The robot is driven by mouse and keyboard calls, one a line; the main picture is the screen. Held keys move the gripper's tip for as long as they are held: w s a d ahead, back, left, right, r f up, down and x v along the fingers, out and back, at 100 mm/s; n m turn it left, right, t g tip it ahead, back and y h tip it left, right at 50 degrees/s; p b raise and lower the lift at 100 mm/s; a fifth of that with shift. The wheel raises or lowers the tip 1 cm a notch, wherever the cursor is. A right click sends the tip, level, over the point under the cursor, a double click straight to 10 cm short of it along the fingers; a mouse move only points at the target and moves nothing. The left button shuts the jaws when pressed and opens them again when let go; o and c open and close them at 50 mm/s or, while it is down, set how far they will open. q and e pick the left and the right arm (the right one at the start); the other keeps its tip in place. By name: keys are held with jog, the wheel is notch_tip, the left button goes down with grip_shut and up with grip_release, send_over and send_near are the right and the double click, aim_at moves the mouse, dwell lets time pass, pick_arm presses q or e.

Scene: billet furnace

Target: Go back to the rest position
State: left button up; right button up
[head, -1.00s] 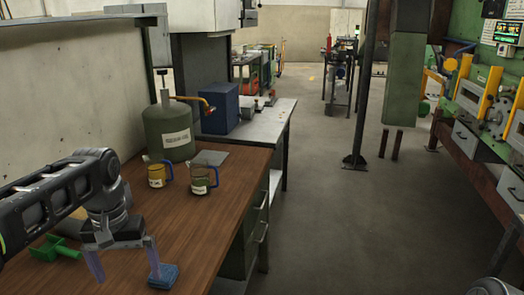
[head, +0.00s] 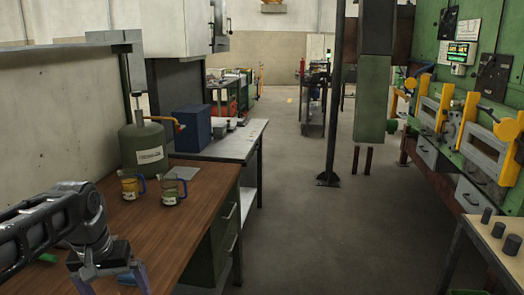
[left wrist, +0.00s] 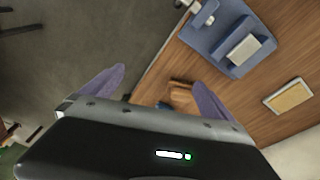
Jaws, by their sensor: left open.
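My left gripper (head: 110,284) is low at the left of the head view, over the brown wooden bench (head: 190,230). Its purple fingers are apart, with nothing seen between them. In the left wrist view the gripper (left wrist: 159,78) also shows spread fingers, with the bench edge and grey floor beyond. A blue block (head: 126,281) is partly hidden behind the fingers in the head view. A bit of a green object (head: 47,258) shows behind my left arm. My right gripper is out of view.
Two mugs, one yellowish (head: 131,187) and one greenish (head: 173,190), stand by a green canister (head: 143,147). A blue box (head: 191,129) stands behind. A worktop with dark cylinders (head: 497,229) is at right. Open floor (head: 320,230) lies between, with a dark post (head: 335,100).

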pick_arm(q)
jog(key=w+d+f+m+t+h, duration=0.1)
jog(key=w+d+f+t, duration=0.1)
jog(key=w+d+f, duration=0.4)
jog(key=w+d+f+t+h, duration=0.1)
jog(key=w+d+f+t, duration=0.2)
jog(key=f, duration=0.4)
jog(key=s+d+f+g+h, duration=0.1)
jog(key=s+d+f, duration=0.1)
jog(key=d+f, duration=0.75)
jog(key=s+d+f+g, duration=0.2)
jog(key=s+d+f, duration=0.2)
jog(key=s+f, duration=0.6)
jog(key=s+d+f+g+h, duration=0.1)
jog(key=s+d+f+g, duration=0.2)
jog(key=s+f, duration=0.7)
jog(key=s+d, duration=0.2)
jog(key=s, duration=0.3)
jog(key=shift+s+d, duration=0.2)
jog(key=shift+d, duration=0.1)
